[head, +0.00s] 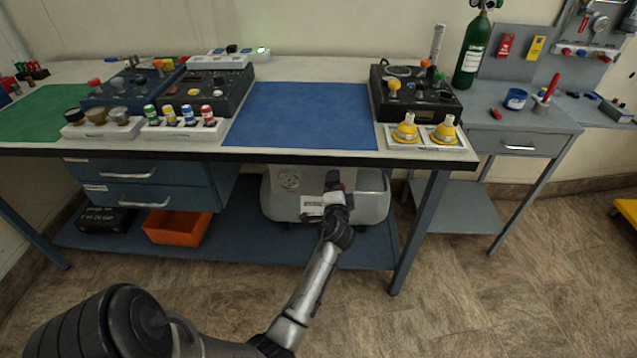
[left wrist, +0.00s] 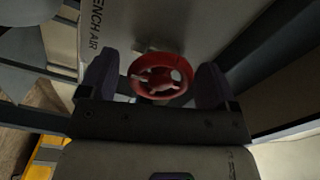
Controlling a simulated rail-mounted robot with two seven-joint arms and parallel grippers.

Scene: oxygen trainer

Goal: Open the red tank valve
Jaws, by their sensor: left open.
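The red tank valve (left wrist: 160,88) is a round spoked handwheel, seen in the left wrist view in front of a pale tank (left wrist: 155,25) with lettering that reads "ENCH AIR". My left gripper (left wrist: 157,65) is open, with one dark finger on each side of the wheel. Gaps show between wheel and fingers, so it is not gripped. In the head view my left gripper (head: 335,183) reaches below the bench top in front of the pale grey tank (head: 285,205). I cannot make out the red wheel there; the gripper likely covers it. My right gripper is not in view.
The bench top edge (head: 300,155) runs just above my left gripper. A bench leg (head: 418,230) stands to the right. The floor in front is clear.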

